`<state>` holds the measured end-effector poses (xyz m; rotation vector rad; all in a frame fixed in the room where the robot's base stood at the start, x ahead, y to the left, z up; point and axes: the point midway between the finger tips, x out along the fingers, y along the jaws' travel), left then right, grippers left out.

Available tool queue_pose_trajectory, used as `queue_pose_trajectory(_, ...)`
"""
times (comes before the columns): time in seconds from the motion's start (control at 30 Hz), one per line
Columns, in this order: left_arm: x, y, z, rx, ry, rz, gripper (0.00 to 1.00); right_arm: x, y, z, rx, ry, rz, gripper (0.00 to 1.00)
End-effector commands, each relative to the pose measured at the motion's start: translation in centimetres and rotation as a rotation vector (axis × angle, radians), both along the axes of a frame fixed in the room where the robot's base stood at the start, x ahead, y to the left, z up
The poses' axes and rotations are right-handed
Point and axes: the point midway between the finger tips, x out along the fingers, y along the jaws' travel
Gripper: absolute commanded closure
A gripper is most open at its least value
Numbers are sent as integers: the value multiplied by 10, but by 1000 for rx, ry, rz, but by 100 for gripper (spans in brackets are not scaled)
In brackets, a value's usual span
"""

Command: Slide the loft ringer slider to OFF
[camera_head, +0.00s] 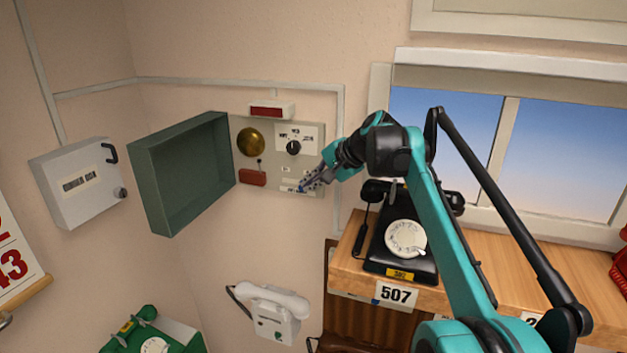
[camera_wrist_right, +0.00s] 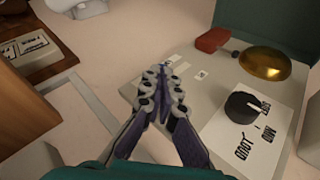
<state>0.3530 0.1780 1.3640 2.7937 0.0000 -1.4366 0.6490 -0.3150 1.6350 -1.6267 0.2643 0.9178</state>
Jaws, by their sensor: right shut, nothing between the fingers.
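The ringer panel (camera_head: 244,128) is a grey plate on the wall, with a brass bell (camera_head: 250,142), a red block (camera_head: 252,177) and a black rotary knob (camera_head: 293,147). My right gripper (camera_head: 311,184) is shut and empty, with its fingertips at the panel's lower right. A small blue piece (camera_head: 301,188), perhaps the slider, shows at the tips. In the right wrist view, the shut gripper (camera_wrist_right: 164,80) is over the panel (camera_wrist_right: 140,82), with blue just beyond its tips. The fingers partly hide this spot; I cannot tell contact or the slider's position. My left gripper is not in view.
An open dark green cover (camera_head: 182,170) stands out left of the panel. A grey box (camera_head: 80,183) hangs farther left. A white wall phone (camera_head: 272,312) is below. A black dial phone (camera_head: 402,245) stands on the wooden shelf (camera_head: 510,280) under my right arm.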

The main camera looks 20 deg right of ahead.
Motion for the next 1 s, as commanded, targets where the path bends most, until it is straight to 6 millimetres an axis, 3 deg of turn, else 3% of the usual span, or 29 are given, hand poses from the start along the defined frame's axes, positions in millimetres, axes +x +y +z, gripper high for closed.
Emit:
queue_pose_trajectory(0.17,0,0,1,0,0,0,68,1,1,0,0,0,0,100)
queue_pose_trajectory(0.5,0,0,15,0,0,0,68,37,38,2,0,0,3,100)
queue_pose_trajectory(1.0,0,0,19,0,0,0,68,38,40,5,0,0,0,100)
